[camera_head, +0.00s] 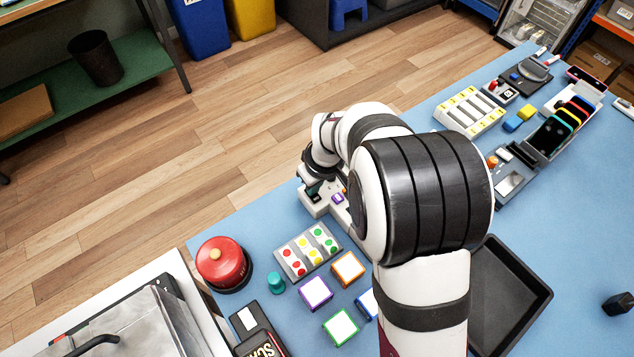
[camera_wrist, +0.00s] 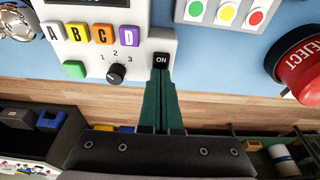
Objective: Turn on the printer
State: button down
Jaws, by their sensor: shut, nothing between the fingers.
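The printer (camera_wrist: 141,50) shows in the wrist view as a light grey panel with A, B, C, D keys, a green key, a black dial marked 1 2 3 and a black ON button (camera_wrist: 161,60). In the head view the printer (camera_head: 314,205) is partly hidden by my arm. My gripper (camera_wrist: 161,72) is shut and empty. Its green fingertips are at the lower edge of the ON button in the wrist view; I cannot tell whether they touch it.
Coloured-frame label squares (camera_head: 316,292) lie in front. A black tray (camera_head: 510,290) is at right. A phone rack (camera_head: 557,132) stands further back.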

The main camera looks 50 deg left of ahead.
jog(key=d+v, duration=0.2)
jog(key=v, duration=1.1)
jog(key=shift+d, duration=0.3)
jog(key=shift+f, duration=0.1)
jog(key=w+d+r+m, duration=0.2)
jog(key=d+m, duration=0.3)
jog(key=d, duration=0.4)
jog(key=w+d+r+m, duration=0.2)
jog(key=d+m, duration=0.3)
jog(key=d, duration=0.4)
jog(key=s+d+m, duration=0.5)
jog(key=d+m, duration=0.1)
jog(key=d, duration=0.2)
jog(key=s+d+m, duration=0.5)
jog(key=d+m, duration=0.2)
jog(key=d, duration=0.1)
jog(key=shift+s+d+f+m+h, duration=0.2)
jog(key=shift+f+m+h, duration=0.1)
jog(key=shift+f+h, duration=0.15)
